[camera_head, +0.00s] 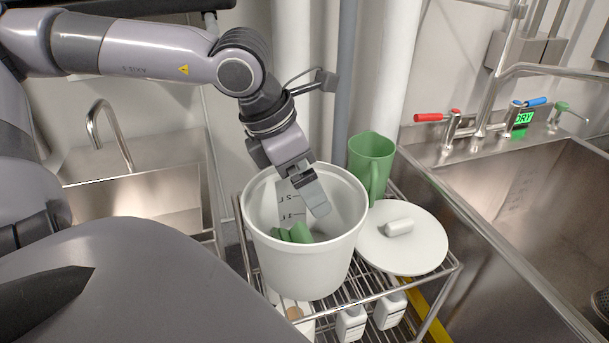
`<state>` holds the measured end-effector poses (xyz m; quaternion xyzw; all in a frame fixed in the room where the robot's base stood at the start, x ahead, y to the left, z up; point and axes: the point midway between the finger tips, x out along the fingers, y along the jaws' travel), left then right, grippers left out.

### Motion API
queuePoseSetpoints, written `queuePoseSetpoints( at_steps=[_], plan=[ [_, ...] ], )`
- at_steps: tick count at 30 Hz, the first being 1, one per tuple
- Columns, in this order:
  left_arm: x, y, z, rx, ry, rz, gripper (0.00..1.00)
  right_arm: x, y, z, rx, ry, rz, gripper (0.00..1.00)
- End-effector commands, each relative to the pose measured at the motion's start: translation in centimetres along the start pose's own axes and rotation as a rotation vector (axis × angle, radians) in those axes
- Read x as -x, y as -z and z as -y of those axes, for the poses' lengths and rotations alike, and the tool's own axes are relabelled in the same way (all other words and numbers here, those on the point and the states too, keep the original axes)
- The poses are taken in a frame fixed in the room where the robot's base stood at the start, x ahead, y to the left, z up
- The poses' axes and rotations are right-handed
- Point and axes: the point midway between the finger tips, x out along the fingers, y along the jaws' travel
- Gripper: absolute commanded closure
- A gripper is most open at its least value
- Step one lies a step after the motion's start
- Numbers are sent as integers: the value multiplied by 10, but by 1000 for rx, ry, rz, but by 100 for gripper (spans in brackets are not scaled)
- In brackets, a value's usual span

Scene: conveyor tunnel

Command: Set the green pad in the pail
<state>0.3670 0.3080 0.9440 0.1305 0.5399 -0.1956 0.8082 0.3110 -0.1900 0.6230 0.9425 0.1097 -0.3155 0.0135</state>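The white pail (259,230) stands on a wire rack, with its top open and marks on its inner wall. A green piece (293,233) that looks like the green pad lies inside, low down at the left; the front rim hides part of it. My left gripper (318,204) reaches down into the mouth of the pail, right of and above the green piece and apart from it. Its fingers overlap from this angle, so I cannot tell whether they are open. Nothing shows held in them. My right gripper is out of view.
A white lid (421,256) with a knob lies on the rack (376,290), right of the pail. A green jug (371,158) stands behind it. White bottles (351,323) sit on the shelf below. Steel sinks (530,210) flank the rack, with taps at the right.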

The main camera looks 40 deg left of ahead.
Motion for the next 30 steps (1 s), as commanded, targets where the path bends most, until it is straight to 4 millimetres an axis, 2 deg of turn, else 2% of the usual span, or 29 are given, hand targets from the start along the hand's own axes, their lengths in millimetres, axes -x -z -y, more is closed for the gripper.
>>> queuePoseSetpoints(
  at_steps=[12,24,30],
  plan=[
    [2,-1,0,0,-1,1,0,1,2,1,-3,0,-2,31],
    [55,-23,0,0,-2,1,0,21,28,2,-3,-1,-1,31],
    [66,-27,0,0,0,0,0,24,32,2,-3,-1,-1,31]
  ],
)
